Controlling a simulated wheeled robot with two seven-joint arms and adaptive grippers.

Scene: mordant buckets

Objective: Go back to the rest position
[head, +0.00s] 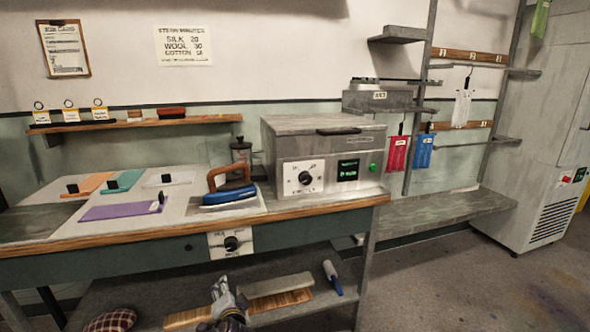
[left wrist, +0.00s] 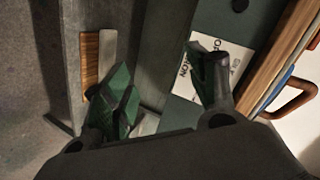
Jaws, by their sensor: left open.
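My left gripper (head: 228,297) shows at the bottom of the head view, in front of the bench and below its dial plate (head: 231,242). In the left wrist view its two green-lined fingers (left wrist: 160,85) are spread apart with nothing between them. Part of the white dial plate (left wrist: 205,65) shows behind the right finger there. The gripper looks apart from the bench front, though the exact gap cannot be told. My right gripper is in neither view.
The bench edge (head: 130,241) is above the gripper. On the bench are a blue iron (head: 230,196), coloured swatches (head: 120,211) and a grey steamer box (head: 325,140). Below, a shelf holds a wooden-edged board (head: 280,299) and a roller (head: 333,277). Floor at right is clear.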

